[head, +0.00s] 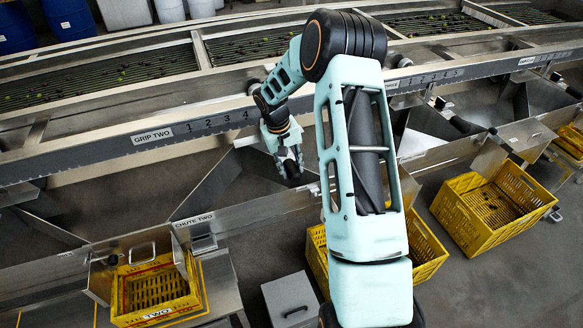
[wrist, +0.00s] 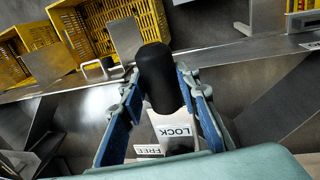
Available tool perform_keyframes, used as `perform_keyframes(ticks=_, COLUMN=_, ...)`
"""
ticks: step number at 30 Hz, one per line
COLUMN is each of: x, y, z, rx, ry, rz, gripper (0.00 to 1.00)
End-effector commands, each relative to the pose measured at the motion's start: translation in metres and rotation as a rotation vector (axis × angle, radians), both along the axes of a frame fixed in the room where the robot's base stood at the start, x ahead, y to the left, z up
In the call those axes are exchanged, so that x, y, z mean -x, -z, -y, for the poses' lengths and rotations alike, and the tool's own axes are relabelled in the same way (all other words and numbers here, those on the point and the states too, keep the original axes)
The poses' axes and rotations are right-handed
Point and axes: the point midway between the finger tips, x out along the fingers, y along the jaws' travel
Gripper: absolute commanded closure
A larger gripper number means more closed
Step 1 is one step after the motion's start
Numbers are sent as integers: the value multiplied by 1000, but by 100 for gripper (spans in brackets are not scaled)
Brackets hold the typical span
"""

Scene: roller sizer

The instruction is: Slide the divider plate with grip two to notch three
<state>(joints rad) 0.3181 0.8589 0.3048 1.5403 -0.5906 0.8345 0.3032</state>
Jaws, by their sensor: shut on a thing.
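My gripper (head: 290,165) is in front of the rail labelled GRIP TWO (head: 153,136), to the right of the rail's visible numbers. In the wrist view its blue-padded fingers (wrist: 158,80) are shut on a black rounded grip (wrist: 156,72). A pale plate below the grip carries a LOCK label (wrist: 176,132) and a FREE label (wrist: 148,150). The numbers 1 to 4 (head: 217,121) show on the rail in the head view; my arm hides the rail just beyond them. The divider plate's full shape and its exact notch cannot be told.
A yellow crate (head: 118,290) stands under CHUTE TWO (head: 193,219) at lower left. Another yellow crate (head: 448,235) stands at right. Sloped metal chute panels lie below the rail. Roller beds with small fruit (head: 100,85) run behind it. A grey box (head: 290,297) stands at the bottom.

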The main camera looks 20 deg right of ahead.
Motion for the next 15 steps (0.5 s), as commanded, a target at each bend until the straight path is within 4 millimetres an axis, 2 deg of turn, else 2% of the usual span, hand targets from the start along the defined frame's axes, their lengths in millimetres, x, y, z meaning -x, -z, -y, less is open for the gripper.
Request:
perform_keyframes(ticks=9, x=-2, y=4, z=-71, rx=-3, ry=-7, rz=3, gripper=100)
perform_keyframes(ticks=15, x=-1, y=2, z=-109, rx=-4, ry=-4, rz=2, gripper=100)
